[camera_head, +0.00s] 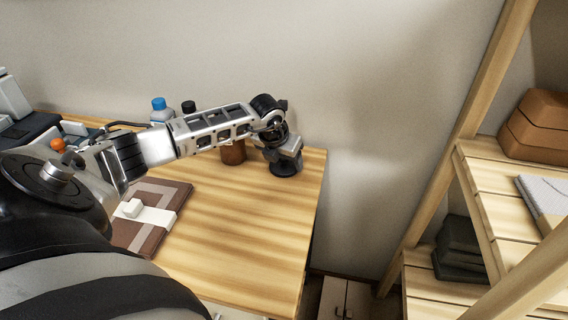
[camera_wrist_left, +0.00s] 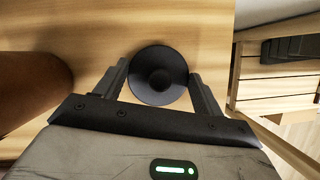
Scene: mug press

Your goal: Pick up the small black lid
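In the head view the lid (camera_head: 285,170) shows below the left gripper (camera_head: 284,160) near the table's back right corner. A narrow gap shows at the left finger; contact on the right side is hard to tell. My right gripper is in neither view.
A brown mug (camera_head: 233,153) stands just left of the lid, partly behind my arm. A blue-capped bottle (camera_head: 160,110) and a black-capped one stand further left. The table's front right is clear. Wooden shelves (camera_head: 490,185) stand at right.

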